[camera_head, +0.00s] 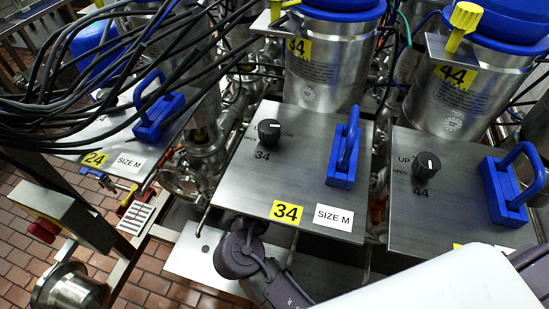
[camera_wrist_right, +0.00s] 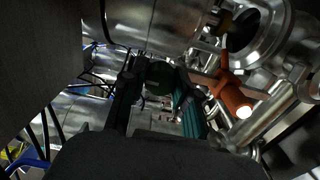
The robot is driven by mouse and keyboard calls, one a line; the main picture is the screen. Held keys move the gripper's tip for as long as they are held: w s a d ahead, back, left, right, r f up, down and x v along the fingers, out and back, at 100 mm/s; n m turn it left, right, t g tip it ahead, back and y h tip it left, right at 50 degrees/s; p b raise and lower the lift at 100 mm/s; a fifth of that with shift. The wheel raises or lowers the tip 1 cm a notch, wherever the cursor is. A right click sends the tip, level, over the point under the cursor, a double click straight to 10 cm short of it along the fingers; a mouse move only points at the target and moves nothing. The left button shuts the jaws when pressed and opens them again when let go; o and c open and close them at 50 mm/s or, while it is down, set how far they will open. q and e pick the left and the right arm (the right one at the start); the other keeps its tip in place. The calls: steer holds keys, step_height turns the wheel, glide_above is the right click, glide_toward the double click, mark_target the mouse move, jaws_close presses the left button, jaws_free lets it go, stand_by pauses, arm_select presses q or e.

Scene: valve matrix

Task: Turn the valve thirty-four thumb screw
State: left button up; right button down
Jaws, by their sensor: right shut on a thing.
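The valve thirty-four panel (camera_head: 330,130) is a flat steel plate with a yellow 34 label (camera_head: 287,211), a SIZE M label and a black knob (camera_head: 269,131). In the right wrist view my right gripper (camera_wrist_right: 157,92) reaches in among the pipes, its two dark fingers on either side of a round dark-green thumb screw (camera_wrist_right: 159,72). It is shut on this screw; the exact contact is dim. In the head view the panel seems to hide the gripper and the screw, and only parts of my arm show at the panel's front edge. My left gripper is not in view.
The valve 24 panel (camera_head: 92,133) with hanging black cables lies to the left, and the valve 44 panel (camera_head: 440,215) to the right. A blue handle (camera_head: 343,160) stands on panel 34. In the wrist view an orange part (camera_wrist_right: 234,100) and steel pipes crowd the right side.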

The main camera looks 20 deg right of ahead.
steer(key=c, duration=0.9)
jaws_free()
steer(key=shift+o, duration=0.2)
steer(key=v, duration=0.8)
steer(key=shift+a, duration=0.1)
steer(key=shift+f, duration=0.1)
